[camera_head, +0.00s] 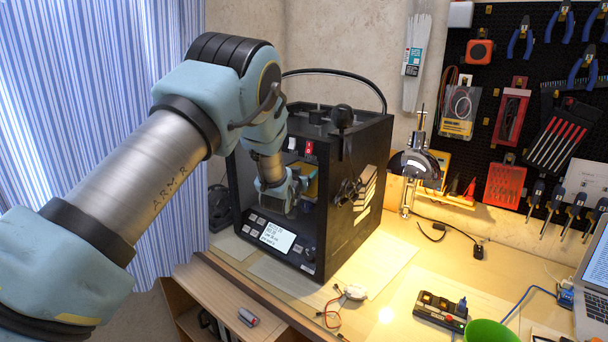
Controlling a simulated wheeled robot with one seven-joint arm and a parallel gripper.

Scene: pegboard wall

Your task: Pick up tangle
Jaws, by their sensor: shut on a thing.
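My arm reaches in from the left, bends at the elbow and comes down in front of the black box-shaped machine. My gripper (292,197) is low at the machine's front opening, small and partly lost against the dark interior. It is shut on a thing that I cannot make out. No thing stands out clearly as the tangle. A small white part with red and dark wires (350,293) lies on the worktop in front of the machine, apart from my gripper. A black cable (435,230) lies on the worktop to the right.
The black machine (345,240) stands close around my gripper. A pegboard (487,100) with tools hangs at right. A small cylinder (249,317) lies near the front edge.

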